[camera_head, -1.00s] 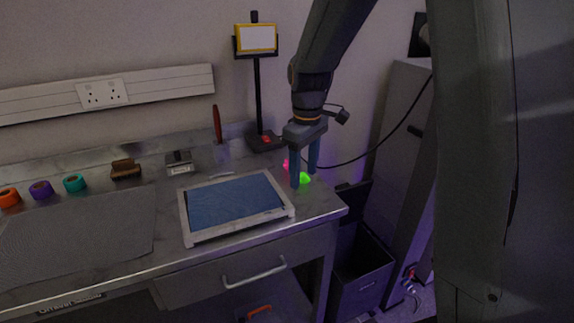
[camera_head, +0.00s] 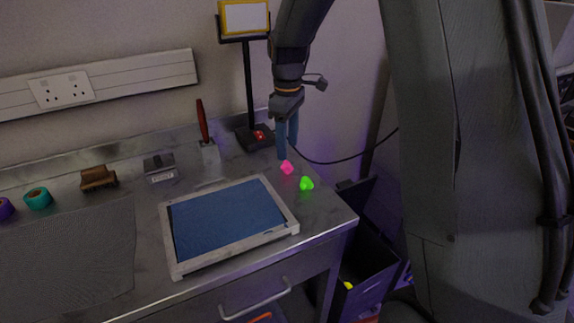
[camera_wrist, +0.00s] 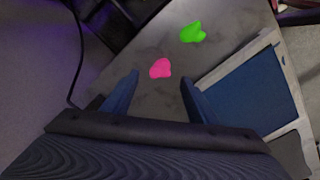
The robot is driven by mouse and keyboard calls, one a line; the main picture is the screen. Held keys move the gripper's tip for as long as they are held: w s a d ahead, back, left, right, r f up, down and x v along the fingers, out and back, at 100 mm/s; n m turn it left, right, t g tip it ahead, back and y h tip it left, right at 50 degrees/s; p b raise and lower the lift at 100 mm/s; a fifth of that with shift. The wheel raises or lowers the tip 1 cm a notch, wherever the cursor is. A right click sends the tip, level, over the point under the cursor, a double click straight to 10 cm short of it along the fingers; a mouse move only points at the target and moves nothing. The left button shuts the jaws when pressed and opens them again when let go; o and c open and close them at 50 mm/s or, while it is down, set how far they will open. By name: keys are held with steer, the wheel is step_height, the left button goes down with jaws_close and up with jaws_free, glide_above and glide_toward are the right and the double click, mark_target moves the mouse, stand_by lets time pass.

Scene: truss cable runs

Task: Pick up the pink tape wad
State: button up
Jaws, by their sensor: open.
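The pink tape wad (camera_head: 287,167) is a small bright lump on the metal bench, near its right end. It also shows in the wrist view (camera_wrist: 160,68), ahead of and between my fingertips. My gripper (camera_head: 287,152) is open and empty, with its blue fingers pointing down just behind and above the pink wad. In the wrist view the two fingers (camera_wrist: 160,80) stand apart on either side, with the wad a little beyond them. I cannot tell the exact height of the fingertips above the bench.
A green wad (camera_head: 306,184) lies close to the right of the pink one. A framed blue screen (camera_head: 285,213) lies at left front. An open bin (camera_head: 372,262) stands past the bench's right edge.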

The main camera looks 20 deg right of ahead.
mark_target(286, 163)
steer(key=shift+a+f, duration=0.2)
steer(key=shift+f, duration=0.6)
steer(key=shift+f+p, duration=1.05)
steer(key=shift+f, duration=1.25)
steer(key=shift+c, duration=0.4)
steer(key=c, duration=1)
